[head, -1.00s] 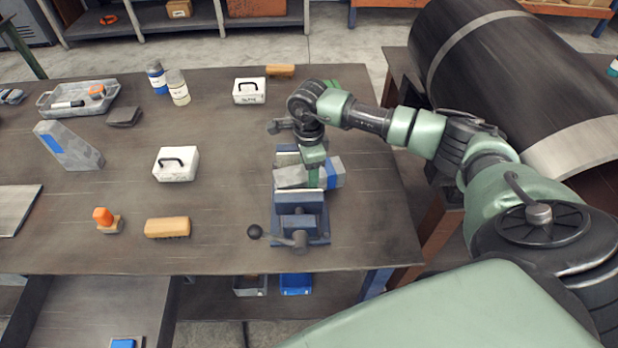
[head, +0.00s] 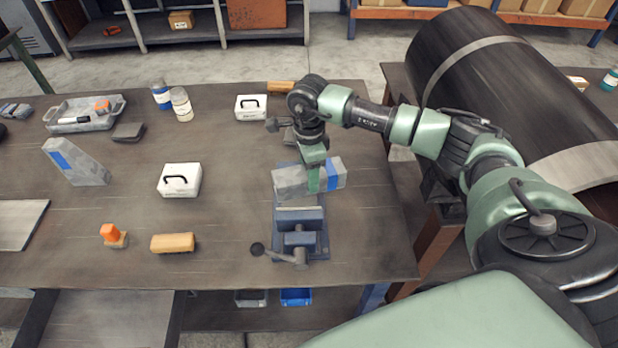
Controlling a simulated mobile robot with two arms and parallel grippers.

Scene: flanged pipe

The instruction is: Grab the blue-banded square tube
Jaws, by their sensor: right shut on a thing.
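The square tube with a blue band (head: 291,183) is grey, lies roughly level and runs left to right, its blue band near the right end. My right gripper (head: 313,183) comes down from above and is shut on the tube near its middle, hiding part of it. The tube is above the blue vise (head: 300,217) on the bench and appears clear of its jaws. The far part of the vise is partly hidden by the tube and gripper. My left gripper is not in view.
The bench (head: 130,215) also holds a grey block with a blue patch (head: 77,163), white cases (head: 180,180), a wooden brush (head: 173,243), an orange-topped tool (head: 113,235), bottles (head: 181,105) and a tray (head: 83,115).

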